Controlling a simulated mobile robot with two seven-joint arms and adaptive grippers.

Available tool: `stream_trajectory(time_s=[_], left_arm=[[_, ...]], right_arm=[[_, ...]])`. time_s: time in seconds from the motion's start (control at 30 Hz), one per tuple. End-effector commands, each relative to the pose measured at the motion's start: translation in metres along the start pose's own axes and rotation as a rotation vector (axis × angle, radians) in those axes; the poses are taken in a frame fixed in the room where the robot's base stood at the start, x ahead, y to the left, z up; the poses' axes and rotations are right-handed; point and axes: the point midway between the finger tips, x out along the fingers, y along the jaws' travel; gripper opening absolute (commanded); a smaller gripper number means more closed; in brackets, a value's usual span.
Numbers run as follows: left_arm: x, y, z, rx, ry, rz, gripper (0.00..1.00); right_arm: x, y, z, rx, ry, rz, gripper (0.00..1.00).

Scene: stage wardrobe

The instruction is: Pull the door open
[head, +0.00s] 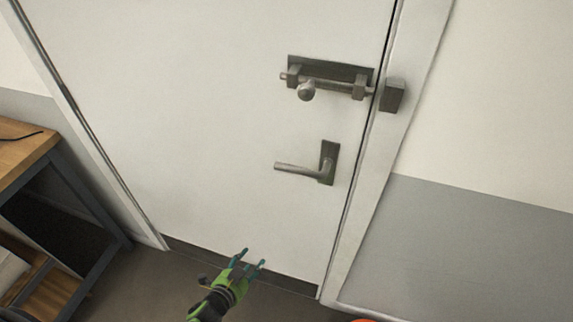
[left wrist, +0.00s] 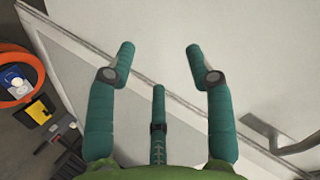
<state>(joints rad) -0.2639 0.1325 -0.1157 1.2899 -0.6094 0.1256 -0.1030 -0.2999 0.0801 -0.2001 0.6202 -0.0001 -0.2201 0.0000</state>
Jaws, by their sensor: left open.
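The white door (head: 190,110) stands shut in its frame. Its grey lever handle (head: 298,169) sits level near the right edge, with its free end to the left. Above it is a sliding bolt (head: 330,83) with a round knob; a keeper block (head: 394,95) is on the frame beside it. I cannot tell whether the rod sits in the keeper. My left gripper (head: 253,258) is open and empty, low in front of the door, below and left of the handle. In the left wrist view, its fingers (left wrist: 159,52) are spread, and the handle (left wrist: 290,143) shows to the right, apart from them. My right gripper is out of view.
A wooden-topped table (head: 22,142) with a dark frame and lower shelf stands at the left, by the door's left side. The wall (head: 480,230) right of the frame is bare.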

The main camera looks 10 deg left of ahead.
Motion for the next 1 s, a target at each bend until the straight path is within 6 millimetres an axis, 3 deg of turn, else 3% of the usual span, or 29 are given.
stream_trajectory(time_s=[0.03, 0.1, 0.2, 0.3, 0.5, 1.0], left_arm=[[0.002, -0.041, -0.044, 0.108, 0.112, -0.073, 0.53], [-0.005, -0.086, -0.099, 0.267, 0.248, -0.167, 0.53], [-0.024, -0.131, -0.162, 0.465, 0.392, -0.279, 0.53], [-0.042, -0.155, -0.202, 0.606, 0.476, -0.355, 0.53], [-0.051, -0.171, -0.232, 0.707, 0.528, -0.408, 0.53], [-0.001, -0.180, -0.267, 0.702, 0.527, -0.405, 0.53]], right_arm=[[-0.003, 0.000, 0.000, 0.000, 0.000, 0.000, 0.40], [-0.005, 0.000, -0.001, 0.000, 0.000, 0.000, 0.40], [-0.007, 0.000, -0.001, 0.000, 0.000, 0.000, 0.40], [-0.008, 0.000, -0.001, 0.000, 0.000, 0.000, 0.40], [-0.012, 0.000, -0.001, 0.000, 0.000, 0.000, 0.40], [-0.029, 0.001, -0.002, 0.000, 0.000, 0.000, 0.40]])
